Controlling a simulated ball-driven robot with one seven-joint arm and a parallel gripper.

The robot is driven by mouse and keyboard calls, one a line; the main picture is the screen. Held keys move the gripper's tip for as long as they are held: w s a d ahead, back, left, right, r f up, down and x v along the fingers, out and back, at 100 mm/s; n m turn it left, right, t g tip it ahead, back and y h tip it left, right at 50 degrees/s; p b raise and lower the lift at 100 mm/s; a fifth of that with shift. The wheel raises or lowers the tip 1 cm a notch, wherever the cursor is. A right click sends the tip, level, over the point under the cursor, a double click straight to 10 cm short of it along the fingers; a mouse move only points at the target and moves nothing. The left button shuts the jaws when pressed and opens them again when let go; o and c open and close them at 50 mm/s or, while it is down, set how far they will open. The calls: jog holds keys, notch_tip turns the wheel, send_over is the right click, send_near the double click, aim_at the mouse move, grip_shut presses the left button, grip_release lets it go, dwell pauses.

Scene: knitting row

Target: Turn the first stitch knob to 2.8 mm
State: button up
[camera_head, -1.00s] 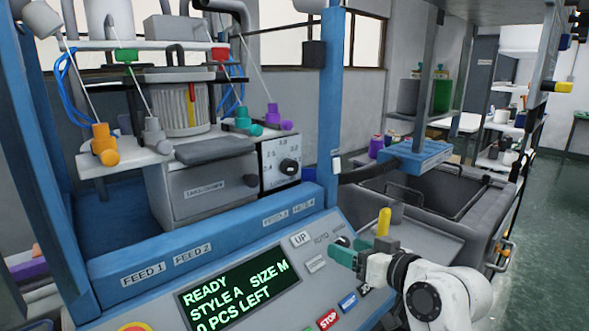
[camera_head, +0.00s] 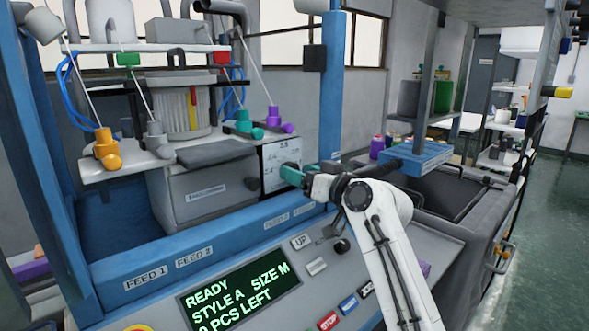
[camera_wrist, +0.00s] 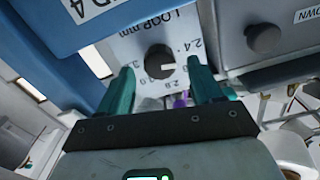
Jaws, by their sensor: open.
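The stitch knob (camera_wrist: 158,60) is a round black dial with a white mark on a white panel (camera_wrist: 188,28) labelled LOOP mm. In the head view, my gripper (camera_head: 290,174) is in front of the panel (camera_head: 280,152) and hides the knob.
A second dark knob (camera_wrist: 263,39) sits on the neighbouring grey box. The blue frame rail (camera_head: 225,235) runs below the panel. The console screen (camera_head: 240,291) reads READY, STYLE A, SIZE M.

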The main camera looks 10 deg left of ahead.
jog(key=shift+x, duration=1.3)
jog(key=shift+c, duration=0.3)
jog(key=c, duration=1)
